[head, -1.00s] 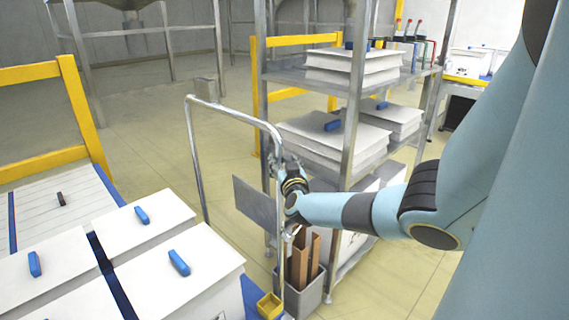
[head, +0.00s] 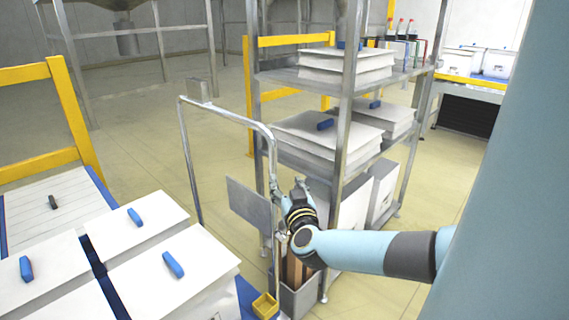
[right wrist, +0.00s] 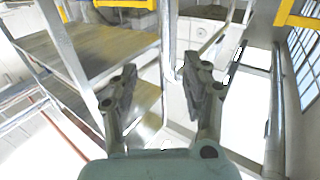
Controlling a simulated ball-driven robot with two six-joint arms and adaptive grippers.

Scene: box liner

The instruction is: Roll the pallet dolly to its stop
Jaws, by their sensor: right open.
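The pallet dolly shows in the head view as a blue deck (head: 246,296) loaded with white lidded boxes (head: 172,290) at lower left. Its tall metal push handle (head: 183,140) rises behind the boxes, with a grey plate (head: 248,206) by its right post. My right gripper (head: 288,188) is open beside that right post, fingers pointing up and away; contact cannot be told. In the right wrist view the open fingers (right wrist: 161,90) are spread, with a metal post (right wrist: 168,45) beyond and between them. The stop cannot be made out. My left gripper is not in view.
A metal shelf rack (head: 345,130) with white stacks stands close to the right of the handle. A grey bin with brown pieces (head: 297,297) is under my right gripper. Yellow rails (head: 70,110) stand at left. Open floor (head: 150,130) lies behind the handle.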

